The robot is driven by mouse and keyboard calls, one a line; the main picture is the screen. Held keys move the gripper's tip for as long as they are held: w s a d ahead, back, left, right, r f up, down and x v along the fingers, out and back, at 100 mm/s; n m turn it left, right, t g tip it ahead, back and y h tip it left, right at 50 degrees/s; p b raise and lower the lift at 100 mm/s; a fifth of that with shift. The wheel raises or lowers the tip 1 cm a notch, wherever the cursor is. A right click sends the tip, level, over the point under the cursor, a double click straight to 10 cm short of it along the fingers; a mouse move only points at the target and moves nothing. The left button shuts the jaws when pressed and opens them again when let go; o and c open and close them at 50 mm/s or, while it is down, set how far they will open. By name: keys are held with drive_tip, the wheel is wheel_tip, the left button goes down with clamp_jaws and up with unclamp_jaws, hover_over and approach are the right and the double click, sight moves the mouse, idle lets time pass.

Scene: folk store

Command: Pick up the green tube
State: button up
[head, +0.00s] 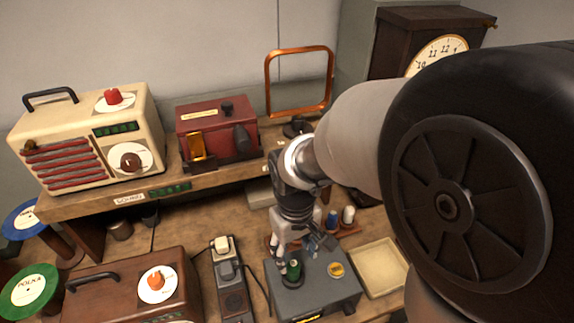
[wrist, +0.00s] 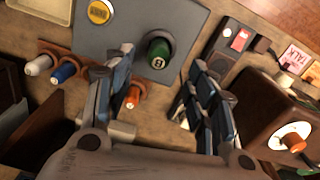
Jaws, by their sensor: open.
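The green tube (head: 294,270) stands upright on the grey box (head: 340,292), near its left rear side. It also shows in the wrist view (wrist: 159,50), seen from above with a mark on its top. My gripper (head: 293,258) is open and empty, pointing down over the grey box close to the tube. In the wrist view my two fingers (wrist: 161,64) are spread, with the green tube in line with the gap between them, beyond the tips. I cannot tell the exact height between tips and tube.
A yellow round button (head: 336,269) sits on the box. Behind is a wooden rack with blue (head: 332,219) and white (head: 348,214) tubes; an orange one (wrist: 133,95) shows in the wrist view. A switch unit (head: 230,280) stands left, a shallow tray (head: 378,267) right.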

sight(294, 263)
wheel_tip(294, 263, down, 4)
drive_tip(key=shift+b, duration=0.4)
drive_tip(key=shift+w+a+f+b, duration=0.15)
drive_tip(key=shift+f+b, duration=0.4)
drive_tip(key=shift+f, duration=0.85)
drive_tip(key=shift+w+d+f+b, duration=0.15)
drive_tip(key=shift+f+b, duration=0.35)
drive_tip(key=shift+f, duration=0.85)
drive_tip(key=shift+r, duration=0.1)
drive_tip(key=shift+c, duration=0.5)
drive_tip(key=c, duration=0.8)
